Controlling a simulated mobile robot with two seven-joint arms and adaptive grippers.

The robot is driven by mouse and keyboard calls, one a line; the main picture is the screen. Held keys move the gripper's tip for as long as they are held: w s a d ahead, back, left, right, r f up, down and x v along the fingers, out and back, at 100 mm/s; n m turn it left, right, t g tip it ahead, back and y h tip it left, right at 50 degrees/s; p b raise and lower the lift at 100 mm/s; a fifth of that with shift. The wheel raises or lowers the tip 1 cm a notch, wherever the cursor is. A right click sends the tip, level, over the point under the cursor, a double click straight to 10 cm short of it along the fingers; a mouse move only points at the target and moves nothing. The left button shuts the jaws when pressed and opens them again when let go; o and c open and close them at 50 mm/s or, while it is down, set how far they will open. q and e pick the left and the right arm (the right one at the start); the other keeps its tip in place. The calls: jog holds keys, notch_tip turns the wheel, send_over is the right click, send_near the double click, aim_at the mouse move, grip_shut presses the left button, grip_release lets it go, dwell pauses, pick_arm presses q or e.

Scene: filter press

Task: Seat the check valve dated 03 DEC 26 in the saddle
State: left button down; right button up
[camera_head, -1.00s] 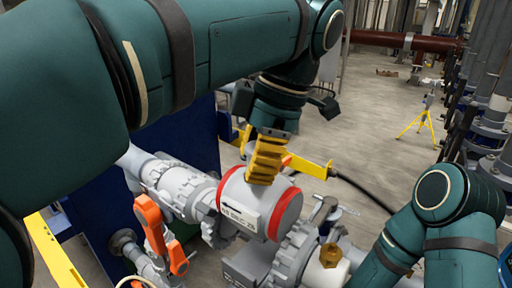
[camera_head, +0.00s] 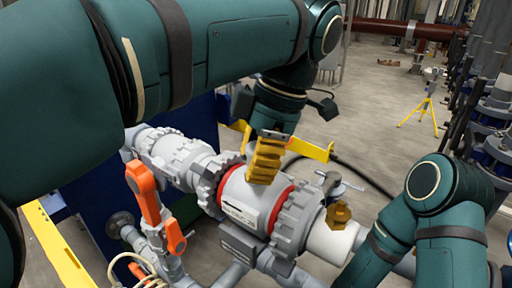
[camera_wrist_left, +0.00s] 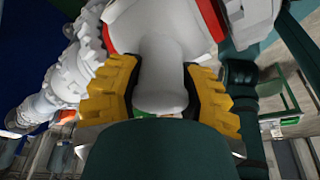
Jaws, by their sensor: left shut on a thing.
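The check valve (camera_head: 236,191) is a white-grey cylinder with red bands and a printed date label (camera_head: 239,212), too small to read surely. It lies in line in the saddle gap, between the left toothed coupling (camera_head: 210,187) and the right toothed coupling (camera_head: 296,222); full seating cannot be told. My left gripper (camera_head: 264,176), with yellow ridged fingers, is shut on the valve's upright neck. The left wrist view shows the neck (camera_wrist_left: 160,85) between both fingers (camera_wrist_left: 160,100). My right arm shows at the right; its gripper is out of view.
An orange handle (camera_head: 148,200) stands on the line left of the valve. A brass fitting (camera_head: 339,215) and a small T-shaped handle (camera_head: 338,186) are at the right. A grey block (camera_head: 242,246) lies below the valve. A yellow tripod (camera_head: 428,112) stands on the open floor behind.

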pick_arm(q)
jog(key=shift+c, duration=2.3)
grip_release()
